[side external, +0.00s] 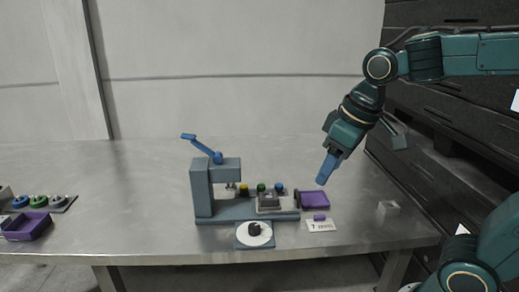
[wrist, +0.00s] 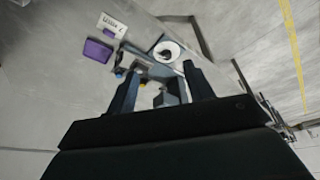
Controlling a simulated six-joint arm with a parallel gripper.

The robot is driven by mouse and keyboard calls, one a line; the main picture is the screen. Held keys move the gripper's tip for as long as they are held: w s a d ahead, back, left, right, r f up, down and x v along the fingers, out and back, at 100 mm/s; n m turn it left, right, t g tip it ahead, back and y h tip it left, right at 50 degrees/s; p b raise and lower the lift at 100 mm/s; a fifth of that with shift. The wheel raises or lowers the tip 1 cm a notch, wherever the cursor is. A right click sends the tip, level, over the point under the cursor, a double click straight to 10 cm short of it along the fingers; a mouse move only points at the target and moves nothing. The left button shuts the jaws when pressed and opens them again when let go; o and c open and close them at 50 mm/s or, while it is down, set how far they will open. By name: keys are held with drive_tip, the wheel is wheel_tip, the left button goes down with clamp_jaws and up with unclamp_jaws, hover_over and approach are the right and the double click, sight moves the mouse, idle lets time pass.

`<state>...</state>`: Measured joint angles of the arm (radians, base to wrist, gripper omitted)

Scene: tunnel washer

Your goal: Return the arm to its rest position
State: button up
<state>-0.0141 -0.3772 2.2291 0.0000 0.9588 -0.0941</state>
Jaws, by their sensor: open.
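My gripper (side external: 326,170) hangs above the right part of the table, up and to the right of the purple tray (side external: 314,199). Its blue fingers point down and slightly left and touch nothing. In the wrist view my gripper (wrist: 160,70) shows two spread fingers with nothing held between them. A blue-grey press (side external: 203,190) with a blue lever (side external: 203,148) stands on the table, left of my gripper. Several small coloured parts stand on its base.
A white disc (side external: 262,238) with a black knob sits in front of the press. A label card (side external: 321,225) lies right of it. A small grey block (side external: 388,209) stands at the right. Another purple tray (side external: 27,229) is at far left. Dark stacked panels (side external: 450,80) rise behind my arm.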

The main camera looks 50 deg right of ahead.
drive_tip(key=s+f+m+t, duration=0.1)
drive_tip(key=s+f, duration=0.1)
drive_tip(key=s, duration=0.6)
drive_tip(key=shift+s+d+t, duration=0.2)
drive_tip(key=shift+s+t, duration=0.15)
drive_tip(key=shift+t, duration=0.05)
